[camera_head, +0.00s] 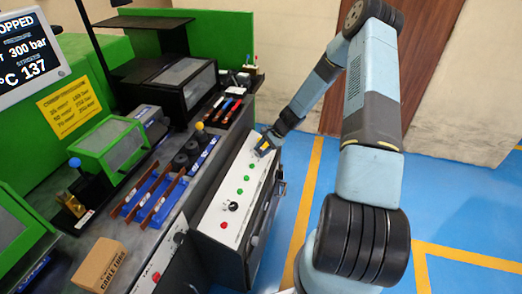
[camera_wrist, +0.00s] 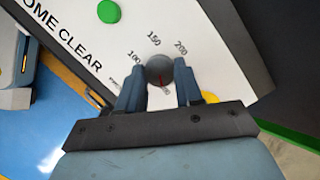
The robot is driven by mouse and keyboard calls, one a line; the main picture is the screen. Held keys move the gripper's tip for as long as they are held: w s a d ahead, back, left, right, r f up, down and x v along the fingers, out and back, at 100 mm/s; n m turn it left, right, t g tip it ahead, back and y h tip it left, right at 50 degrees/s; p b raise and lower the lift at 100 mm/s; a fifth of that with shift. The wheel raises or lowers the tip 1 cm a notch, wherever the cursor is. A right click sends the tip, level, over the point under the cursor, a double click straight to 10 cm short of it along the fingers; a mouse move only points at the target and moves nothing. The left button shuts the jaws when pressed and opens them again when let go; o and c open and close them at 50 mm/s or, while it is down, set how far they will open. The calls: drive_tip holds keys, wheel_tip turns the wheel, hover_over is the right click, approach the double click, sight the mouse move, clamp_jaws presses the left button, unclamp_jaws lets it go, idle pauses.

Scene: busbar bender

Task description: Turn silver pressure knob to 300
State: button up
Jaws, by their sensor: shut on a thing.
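The silver pressure knob (camera_wrist: 158,68) is round and grey, on a white panel in the wrist view. The labels 100, 150 and 200 show around its far side; labels on the near side are mostly hidden. A small red mark shows at the knob's near edge. My gripper (camera_wrist: 160,75) has one finger on each side of the knob and is shut on it. In the head view my gripper (camera_head: 265,148) is at the far end of the white control panel (camera_head: 220,205) and hides the knob. The screen (camera_head: 30,58) shows "300 bar" and "137", with its left part cut off.
The white panel carries several green buttons (camera_head: 246,179), a black knob (camera_head: 233,206) and a red button (camera_head: 223,225). A green button (camera_wrist: 109,11) is near the knob in the wrist view. Blue racks (camera_head: 158,200) and a cardboard box (camera_head: 99,264) stand left of the panel.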

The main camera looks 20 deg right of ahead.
drive_tip(key=shift+w+a+r, duration=0.1)
drive_tip(key=shift+w+r, duration=0.05)
drive_tip(key=o, duration=0.7)
drive_tip(key=shift+c, duration=0.2)
drive_tip(key=o, duration=0.4)
drive_tip(key=v, duration=1.3)
drive_tip(key=shift+d+r, duration=0.2)
drive_tip(key=shift+d, duration=0.05)
